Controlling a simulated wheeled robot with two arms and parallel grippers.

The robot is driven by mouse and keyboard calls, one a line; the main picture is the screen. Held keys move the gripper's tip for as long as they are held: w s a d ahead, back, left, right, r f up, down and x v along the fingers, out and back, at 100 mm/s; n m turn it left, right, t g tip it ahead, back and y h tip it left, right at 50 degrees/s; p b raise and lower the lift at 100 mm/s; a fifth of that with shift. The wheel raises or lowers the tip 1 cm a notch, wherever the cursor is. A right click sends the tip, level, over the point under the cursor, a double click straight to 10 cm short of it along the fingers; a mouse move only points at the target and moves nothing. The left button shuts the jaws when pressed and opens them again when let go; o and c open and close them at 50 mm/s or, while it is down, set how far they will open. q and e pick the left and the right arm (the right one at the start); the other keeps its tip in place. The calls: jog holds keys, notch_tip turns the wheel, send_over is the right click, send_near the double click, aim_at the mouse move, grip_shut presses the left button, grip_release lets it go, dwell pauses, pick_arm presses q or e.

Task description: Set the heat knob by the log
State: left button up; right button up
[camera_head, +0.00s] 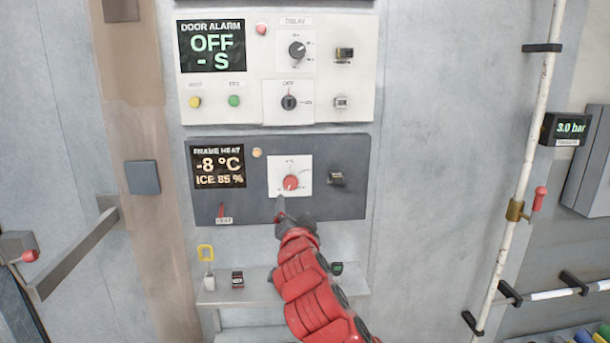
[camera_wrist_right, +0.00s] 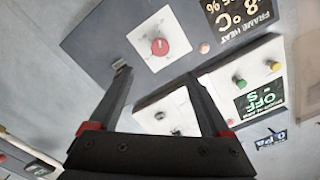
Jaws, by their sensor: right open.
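The red heat knob (camera_head: 291,182) sits on a white plate in the dark grey FRAME HEAT panel (camera_head: 345,205). The panel's display (camera_head: 218,167) reads -8 °C and ICE 85 %. My right gripper (camera_head: 281,205) is just below the knob, apart from it. In the right wrist view the knob (camera_wrist_right: 159,46) shows beyond the open, empty fingers (camera_wrist_right: 157,78). I cannot make out a log in either view. My left gripper is not in view.
The white DOOR ALARM panel (camera_head: 330,75) is above. A metal switch (camera_head: 336,178) is right of the knob, and a small red lever (camera_head: 221,210) is at lower left. A shelf (camera_head: 235,297) holds small items below. A white pipe (camera_head: 522,180) runs at right.

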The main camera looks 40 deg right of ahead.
aim_at(291, 184)
jog(key=p+x, duration=0.2)
jog(key=x, duration=0.3)
jog(key=p+x, duration=0.3)
jog(key=x, duration=0.2)
jog(key=p+x, duration=0.3)
jog(key=x, duration=0.3)
jog(key=shift+r, duration=0.3)
jog(key=shift+w+d+f, duration=0.25)
jog(key=shift+w+d, duration=0.05)
jog(key=shift+w, duration=0.2)
grip_shut()
